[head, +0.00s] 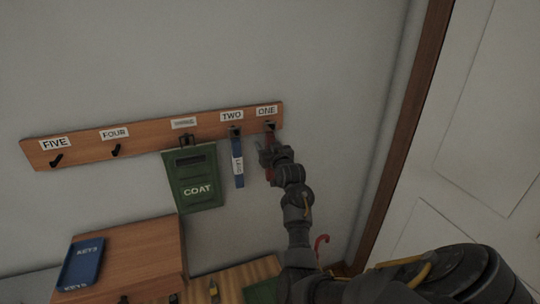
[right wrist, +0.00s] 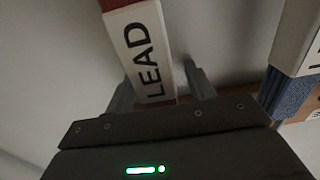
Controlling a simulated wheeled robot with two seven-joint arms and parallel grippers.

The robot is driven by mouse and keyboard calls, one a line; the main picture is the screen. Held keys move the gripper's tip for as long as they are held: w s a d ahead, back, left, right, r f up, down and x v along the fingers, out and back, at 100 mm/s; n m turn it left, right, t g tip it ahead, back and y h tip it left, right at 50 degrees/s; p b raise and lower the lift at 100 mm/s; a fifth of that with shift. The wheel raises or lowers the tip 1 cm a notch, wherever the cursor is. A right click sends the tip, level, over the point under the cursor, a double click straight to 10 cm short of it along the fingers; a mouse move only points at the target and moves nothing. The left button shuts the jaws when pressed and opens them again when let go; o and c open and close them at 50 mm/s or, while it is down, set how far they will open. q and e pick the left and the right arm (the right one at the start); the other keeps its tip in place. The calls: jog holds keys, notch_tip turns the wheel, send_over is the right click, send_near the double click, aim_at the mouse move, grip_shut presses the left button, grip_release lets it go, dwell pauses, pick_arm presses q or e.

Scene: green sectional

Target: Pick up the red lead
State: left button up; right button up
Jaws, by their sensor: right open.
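The red lead (head: 269,174) hangs from the hook under the ONE label on the wooden rack, mostly hidden behind my right gripper in the head view. In the right wrist view the lead (right wrist: 143,50) shows its white LEAD label with red at the top edge. My right gripper (head: 267,154) is at the lead, just below the hook. In the right wrist view the open fingers of the gripper (right wrist: 158,76) stand on either side of the label's lower part. I cannot tell whether they touch it. My left gripper is not in view.
A blue strap (head: 237,160) hangs close left on hook TWO, and a green COAT pouch (head: 197,178) further left. The wooden rack (head: 85,148) has empty hooks FOUR and FIVE. A blue KEYS tray (head: 82,264) lies on a wooden cabinet (head: 150,250). A door frame stands right.

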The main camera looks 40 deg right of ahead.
jog(key=c, duration=1.1)
